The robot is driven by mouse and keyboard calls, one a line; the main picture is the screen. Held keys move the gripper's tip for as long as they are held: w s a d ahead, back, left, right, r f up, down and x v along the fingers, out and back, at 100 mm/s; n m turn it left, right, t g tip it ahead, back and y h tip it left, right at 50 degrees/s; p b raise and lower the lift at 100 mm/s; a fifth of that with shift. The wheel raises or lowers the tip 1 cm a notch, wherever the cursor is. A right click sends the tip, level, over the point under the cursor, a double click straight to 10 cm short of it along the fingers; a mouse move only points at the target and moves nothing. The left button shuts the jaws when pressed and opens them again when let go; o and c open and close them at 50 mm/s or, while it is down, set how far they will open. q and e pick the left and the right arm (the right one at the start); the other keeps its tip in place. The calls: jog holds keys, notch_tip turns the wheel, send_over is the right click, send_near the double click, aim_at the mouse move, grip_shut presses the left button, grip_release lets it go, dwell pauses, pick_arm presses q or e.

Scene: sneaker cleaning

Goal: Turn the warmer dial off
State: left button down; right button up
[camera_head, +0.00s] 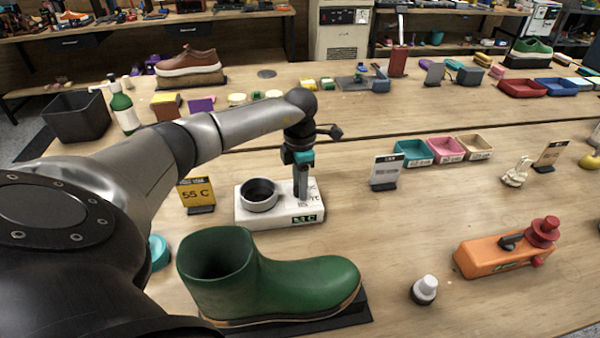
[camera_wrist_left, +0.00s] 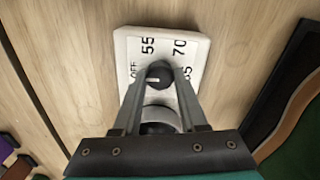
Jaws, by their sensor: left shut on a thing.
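The warmer (camera_head: 280,215) is a white box with a round metal cup (camera_head: 260,196) on its left part and a small green display on its front. My left gripper (camera_head: 302,194) points down at the right part of its top, and its fingers hide the dial in the head view. In the left wrist view, my left gripper (camera_wrist_left: 159,82) is shut on the black dial (camera_wrist_left: 160,74). A light mark shows on the dial's left side, facing the OFF label. The labels 55, 70 and 85 stand around it. My right gripper is not in view.
A green boot (camera_head: 300,285) stands close in front of the warmer. A yellow 55 C sign (camera_head: 196,194) is at its left and a grey sign (camera_head: 385,172) at its right. An orange tool (camera_head: 490,254) lies farther right.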

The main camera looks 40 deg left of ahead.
pick_arm(q)
jog(key=shift+c, duration=2.2)
grip_release()
notch_tip(320, 180, up, 15)
jog(key=p, duration=0.1)
jog(key=shift+r, duration=0.2)
